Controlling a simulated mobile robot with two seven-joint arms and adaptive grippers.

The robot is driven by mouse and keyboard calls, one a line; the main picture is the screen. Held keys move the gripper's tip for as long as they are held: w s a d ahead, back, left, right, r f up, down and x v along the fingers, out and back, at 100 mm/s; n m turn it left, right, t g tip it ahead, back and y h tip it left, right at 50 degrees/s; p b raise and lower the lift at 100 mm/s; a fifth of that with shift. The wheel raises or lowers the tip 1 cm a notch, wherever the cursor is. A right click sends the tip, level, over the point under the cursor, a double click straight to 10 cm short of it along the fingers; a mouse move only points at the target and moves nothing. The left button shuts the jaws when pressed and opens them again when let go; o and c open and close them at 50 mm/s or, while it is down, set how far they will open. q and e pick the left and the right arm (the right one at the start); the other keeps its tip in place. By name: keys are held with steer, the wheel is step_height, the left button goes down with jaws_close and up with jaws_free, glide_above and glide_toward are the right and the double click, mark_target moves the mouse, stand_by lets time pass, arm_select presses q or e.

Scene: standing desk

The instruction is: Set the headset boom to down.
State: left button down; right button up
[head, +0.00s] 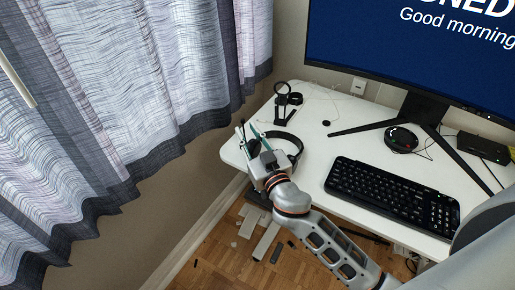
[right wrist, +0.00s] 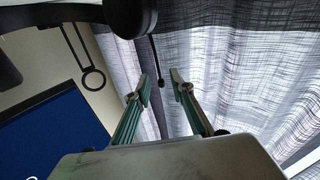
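The black headset (head: 298,146) lies near the left end of the white desk, partly hidden behind my right gripper. In the right wrist view its round ear cup (right wrist: 136,16) is at the top. The thin boom (right wrist: 155,58) runs from beside the cup to a small dark microphone tip. My right gripper (head: 246,130) is over the desk's left edge beside the headset. Its green-sided fingers are open in the right wrist view (right wrist: 161,80), and the microphone tip shows in the gap between them; I cannot tell whether it touches either finger. My left gripper is not in view.
A black keyboard (head: 392,194) is right of the headset, with a monitor (head: 415,50) behind. A black ring-topped stand (head: 283,101) is behind the headset. A round black puck (head: 401,139) and dark box (head: 482,147) are farther right. Curtains (head: 120,85) hang left.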

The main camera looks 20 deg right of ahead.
steer(key=s, duration=0.8)
steer(key=shift+s+d+f, duration=0.15)
steer(key=shift+d+f, duration=0.1)
steer(key=shift+d, duration=0.05)
